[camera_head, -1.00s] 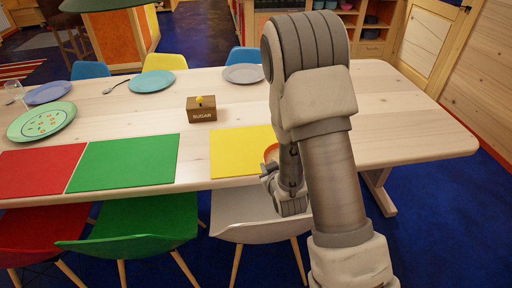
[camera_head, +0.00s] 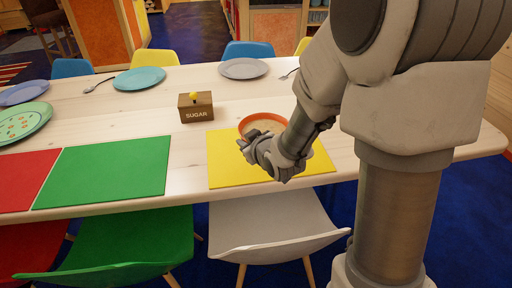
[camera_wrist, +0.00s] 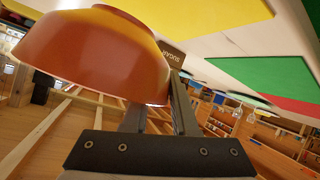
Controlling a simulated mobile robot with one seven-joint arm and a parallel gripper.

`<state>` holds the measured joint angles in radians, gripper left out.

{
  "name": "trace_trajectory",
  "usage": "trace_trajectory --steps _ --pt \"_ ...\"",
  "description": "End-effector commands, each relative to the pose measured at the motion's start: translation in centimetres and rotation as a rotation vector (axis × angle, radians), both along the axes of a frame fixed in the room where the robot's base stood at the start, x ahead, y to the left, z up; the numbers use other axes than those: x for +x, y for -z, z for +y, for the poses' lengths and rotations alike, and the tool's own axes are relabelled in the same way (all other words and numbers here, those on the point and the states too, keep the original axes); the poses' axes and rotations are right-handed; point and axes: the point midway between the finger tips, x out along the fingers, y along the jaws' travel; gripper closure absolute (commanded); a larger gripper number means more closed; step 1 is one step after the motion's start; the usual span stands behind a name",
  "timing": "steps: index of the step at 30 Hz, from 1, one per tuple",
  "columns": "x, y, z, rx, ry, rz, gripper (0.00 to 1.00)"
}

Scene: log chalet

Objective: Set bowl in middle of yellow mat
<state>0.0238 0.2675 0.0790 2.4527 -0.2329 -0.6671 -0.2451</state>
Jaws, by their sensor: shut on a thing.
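The bowl (camera_head: 263,119) is orange with a pale inside. In the head view it is over the back part of the yellow mat (camera_head: 225,170), partly hidden by my gripper (camera_head: 262,150). In the wrist view, which is turned upside down, the orange bowl (camera_wrist: 85,55) fills the upper left and its edge is between my gripper's fingers (camera_wrist: 157,108). My gripper is shut on the bowl's rim. The yellow mat (camera_wrist: 225,12) shows beyond the bowl's base. I cannot tell whether the base touches the mat.
A brown sugar box (camera_head: 196,107) stands just behind and left of the yellow mat. A green mat (camera_head: 105,172) and a red mat (camera_head: 22,180) lie to the left. Several plates, such as the grey plate (camera_head: 244,68), stand along the back. A white chair (camera_head: 270,225) is at the front edge.

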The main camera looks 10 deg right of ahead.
Motion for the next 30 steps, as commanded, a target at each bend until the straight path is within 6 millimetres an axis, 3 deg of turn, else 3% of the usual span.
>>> trace_trajectory --steps 9,15,20,27,30 --pt "6.3 4.0 -1.8 0.000 0.003 -0.002 1.00" --pt "9.0 5.6 -2.4 0.000 0.002 -0.003 1.00" --pt "9.6 6.1 -2.6 -0.001 0.001 -0.003 1.00" --pt "9.6 9.4 -2.5 0.000 0.001 0.000 1.00" --pt "9.6 10.0 -2.5 -0.001 0.001 -0.003 1.00"
